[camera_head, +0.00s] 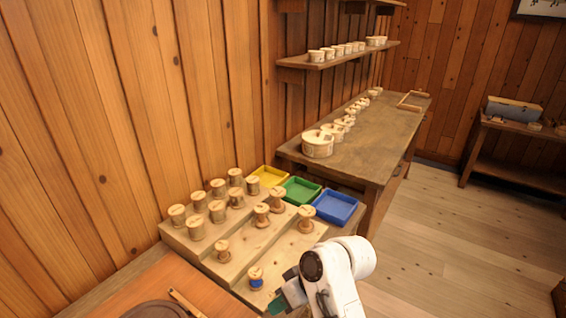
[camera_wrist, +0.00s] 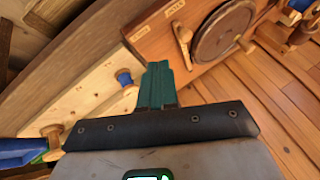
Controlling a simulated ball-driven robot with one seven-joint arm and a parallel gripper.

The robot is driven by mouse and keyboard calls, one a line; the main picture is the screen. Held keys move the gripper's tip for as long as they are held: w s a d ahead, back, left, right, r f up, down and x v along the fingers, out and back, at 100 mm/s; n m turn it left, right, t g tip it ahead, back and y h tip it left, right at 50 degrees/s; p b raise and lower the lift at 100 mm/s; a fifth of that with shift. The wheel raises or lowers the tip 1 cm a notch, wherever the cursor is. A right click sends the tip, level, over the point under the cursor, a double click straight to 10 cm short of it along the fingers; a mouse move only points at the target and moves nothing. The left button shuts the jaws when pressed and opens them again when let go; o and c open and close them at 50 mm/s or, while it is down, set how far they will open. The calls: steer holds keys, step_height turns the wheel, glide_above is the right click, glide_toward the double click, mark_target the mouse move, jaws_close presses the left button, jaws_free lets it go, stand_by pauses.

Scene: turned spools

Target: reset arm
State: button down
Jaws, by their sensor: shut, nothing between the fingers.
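My gripper (camera_head: 277,302) is at the lower middle of the head view, beside the near right corner of the spool rack (camera_head: 228,268). In the wrist view its green fingers (camera_wrist: 157,85) are together with nothing between them. Several turned wooden spools stand on the stepped rack. A spool with a blue band (camera_head: 256,278) stands on the lowest step, just left of my gripper. A blue-banded spool also shows in the wrist view (camera_wrist: 124,77), left of the fingers and apart from them.
Yellow (camera_head: 269,178), green (camera_head: 301,190) and blue (camera_head: 336,206) trays stand behind the rack. A long bench (camera_head: 380,140) with round boxes is beyond. A board with a dark disc (camera_head: 155,310) lies at the lower left. Open floor (camera_head: 450,240) is at right.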

steer(key=s+d+f+m+h, duration=0.2)
steer(key=s+d+f, duration=0.45)
steer(key=d, duration=0.25)
steer(key=s+d+f+m+h, duration=0.1)
steer(key=s+d+m+h, duration=0.1)
steer(key=s+d, duration=0.7)
steer(key=s+d+f+m+h, duration=0.2)
steer(key=s+d, duration=0.8)
steer(key=s, duration=0.5)
steer(key=shift+s+d+f+m+h, duration=0.25)
steer(key=shift+m+h, duration=0.45)
steer(key=shift+m, duration=0.5)
steer(key=shift+a, duration=0.1)
